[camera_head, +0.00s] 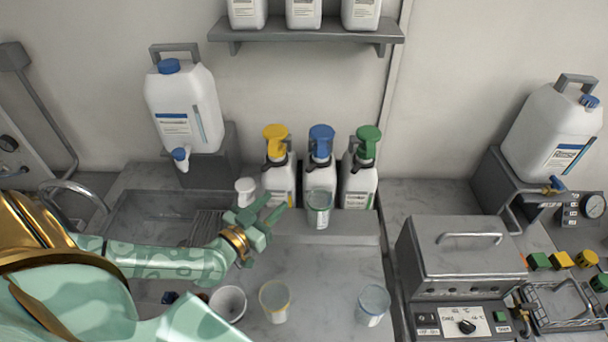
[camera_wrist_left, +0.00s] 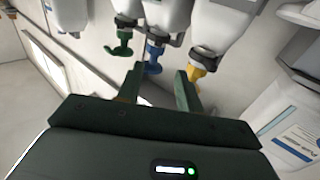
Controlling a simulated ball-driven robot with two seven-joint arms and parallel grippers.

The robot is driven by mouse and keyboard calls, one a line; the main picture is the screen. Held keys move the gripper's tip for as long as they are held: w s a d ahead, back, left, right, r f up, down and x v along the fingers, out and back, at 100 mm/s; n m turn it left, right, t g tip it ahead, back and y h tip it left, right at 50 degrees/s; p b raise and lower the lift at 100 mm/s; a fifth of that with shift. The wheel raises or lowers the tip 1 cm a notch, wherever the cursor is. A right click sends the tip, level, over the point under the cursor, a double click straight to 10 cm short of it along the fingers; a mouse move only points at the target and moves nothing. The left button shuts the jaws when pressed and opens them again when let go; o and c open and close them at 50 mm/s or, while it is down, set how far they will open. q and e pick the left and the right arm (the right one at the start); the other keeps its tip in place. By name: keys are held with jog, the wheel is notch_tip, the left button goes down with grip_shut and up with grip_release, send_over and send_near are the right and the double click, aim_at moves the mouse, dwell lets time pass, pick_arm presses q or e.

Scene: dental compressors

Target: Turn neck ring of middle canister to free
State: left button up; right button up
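The middle canister (camera_head: 319,178) is white with a blue pump head (camera_head: 321,135) and a dark neck ring (camera_head: 320,159). It stands between the yellow-pump canister (camera_head: 277,178) and the green-pump canister (camera_head: 358,185). In the left wrist view the blue pump (camera_wrist_left: 153,62) and dark ring (camera_wrist_left: 157,38) appear beyond my fingers, with the canister inverted in the picture. My left gripper (camera_head: 268,207) is open and empty, in front of and left of the middle canister; its spread fingers (camera_wrist_left: 160,80) touch nothing visible. My right gripper is not in view.
More cups (camera_head: 275,301) (camera_head: 373,304) stand on the counter (camera_head: 330,285). A sink (camera_head: 165,215) lies left, a metal box (camera_head: 462,255) right, a shelf (camera_head: 305,34) above.

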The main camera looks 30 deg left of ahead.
aim_at(307, 172)
pick_arm(q)
jog(key=w, duration=0.4)
jog(key=w+b, duration=0.1)
jog(key=w, duration=0.3)
jog(key=w+d, duration=0.1)
jog(key=w, duration=0.2)
jog(key=shift+w, duration=0.4)
jog(key=shift+w+b, duration=0.35)
jog(key=shift+w, duration=0.4)
jog(key=shift+r, duration=0.1)
grip_shut()
